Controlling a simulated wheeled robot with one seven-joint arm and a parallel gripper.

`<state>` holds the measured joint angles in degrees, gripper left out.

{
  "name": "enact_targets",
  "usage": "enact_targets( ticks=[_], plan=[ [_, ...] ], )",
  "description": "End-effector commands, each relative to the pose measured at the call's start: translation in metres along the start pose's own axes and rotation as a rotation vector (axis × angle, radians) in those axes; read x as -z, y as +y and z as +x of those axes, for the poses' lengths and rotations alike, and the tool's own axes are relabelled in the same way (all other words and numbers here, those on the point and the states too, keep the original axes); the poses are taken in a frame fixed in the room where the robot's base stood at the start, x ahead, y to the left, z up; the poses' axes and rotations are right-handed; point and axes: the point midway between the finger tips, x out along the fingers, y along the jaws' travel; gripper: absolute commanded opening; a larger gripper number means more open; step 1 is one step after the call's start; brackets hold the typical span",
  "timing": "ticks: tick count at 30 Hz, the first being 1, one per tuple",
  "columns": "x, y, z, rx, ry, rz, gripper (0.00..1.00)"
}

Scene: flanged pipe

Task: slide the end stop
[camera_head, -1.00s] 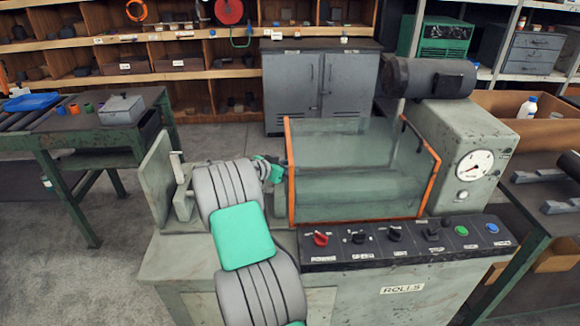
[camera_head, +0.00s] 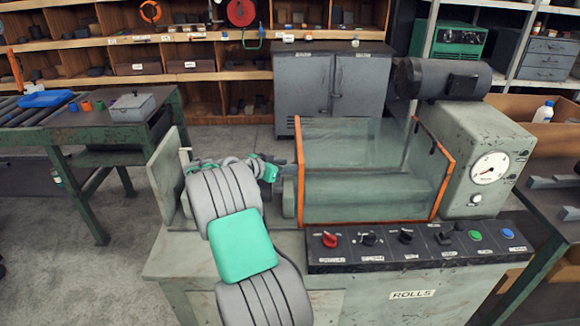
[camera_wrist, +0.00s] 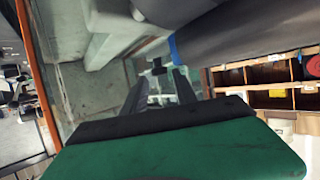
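A grey upright metal piece, which looks like the end stop (camera_head: 185,156), stands at the left end of the rolls machine. Its lower part is hidden behind my arm in the head view. My gripper (camera_head: 284,172) is to its right, by the left orange edge of the clear guard; its fingertips are hard to make out there. In the wrist view my gripper (camera_wrist: 159,88) has its two grey fingers apart with nothing held between them. A small dark knob-like part (camera_wrist: 158,66) shows just beyond the fingertips; I cannot tell what it belongs to.
The orange-edged clear guard (camera_head: 449,180) covers the rolls. A control panel (camera_head: 420,247) with knobs and buttons runs along the front. A tall grey plate (camera_head: 165,180) closes the machine's left end. A green bench (camera_head: 75,130) stands at left.

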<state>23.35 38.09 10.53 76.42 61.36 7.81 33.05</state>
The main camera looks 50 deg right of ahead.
Motion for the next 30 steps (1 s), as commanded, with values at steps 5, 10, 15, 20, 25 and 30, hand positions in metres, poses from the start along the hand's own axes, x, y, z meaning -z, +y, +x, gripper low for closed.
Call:
enact_targets(
  ticks=[5, 10, 15, 20, 25, 30],
  plan=[
    [-0.002, -0.002, -0.037, 0.004, 0.000, -0.001, 0.34],
    [-0.001, -0.001, -0.052, 0.001, 0.000, -0.001, 0.34],
    [-0.001, -0.001, -0.053, 0.001, 0.000, -0.001, 0.34],
    [-0.001, -0.001, -0.053, 0.001, 0.000, -0.001, 0.34],
    [-0.003, -0.010, -0.083, 0.078, -0.083, -0.053, 0.34],
    [-0.038, -0.011, -0.194, 0.351, -0.340, -0.307, 0.34]
  ],
)
